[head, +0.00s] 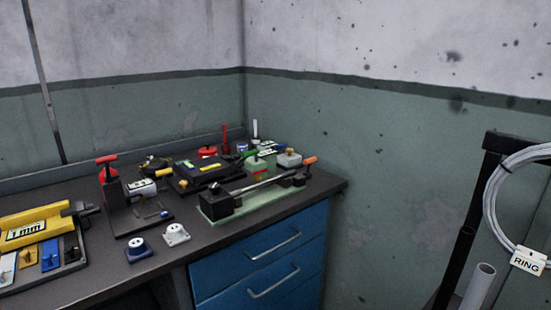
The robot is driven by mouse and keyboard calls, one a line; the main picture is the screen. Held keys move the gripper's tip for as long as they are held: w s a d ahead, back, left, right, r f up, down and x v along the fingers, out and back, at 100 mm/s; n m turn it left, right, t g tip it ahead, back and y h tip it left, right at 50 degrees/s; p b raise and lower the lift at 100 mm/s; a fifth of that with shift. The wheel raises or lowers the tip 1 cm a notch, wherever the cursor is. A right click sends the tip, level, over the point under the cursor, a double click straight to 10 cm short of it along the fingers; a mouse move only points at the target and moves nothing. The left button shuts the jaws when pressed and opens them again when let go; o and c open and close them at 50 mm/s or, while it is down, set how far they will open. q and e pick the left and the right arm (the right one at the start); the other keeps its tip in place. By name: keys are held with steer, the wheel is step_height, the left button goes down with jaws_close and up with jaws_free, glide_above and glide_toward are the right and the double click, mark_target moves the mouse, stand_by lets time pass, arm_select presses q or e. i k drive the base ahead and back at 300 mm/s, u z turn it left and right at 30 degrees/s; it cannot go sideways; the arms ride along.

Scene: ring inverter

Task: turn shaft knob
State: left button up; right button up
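A long green-based device (250,200) with a metal shaft (258,184) lies near the right end of the workbench. An orange knob or handle (309,160) is at its right end and a dark block (216,201) at its left. I cannot tell for certain whether this orange part is the shaft knob. Another device with a red-topped handle (106,160) and a silver cylinder with a yellow tip (164,173) stands left of it. Neither of my grippers is in view.
The dark workbench top (185,258) has blue drawers (272,247) below. A yellow tool (35,222) and small blue and white blocks lie at left and front. A dark rack (462,225) holds a coiled cable with a RING tag (527,260) at right. Walls close the corner behind.

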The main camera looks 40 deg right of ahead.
mark_target(215, 187)
steer(key=u, duration=1)
steer(key=i, duration=0.85)
steer(key=z, duration=1.15)
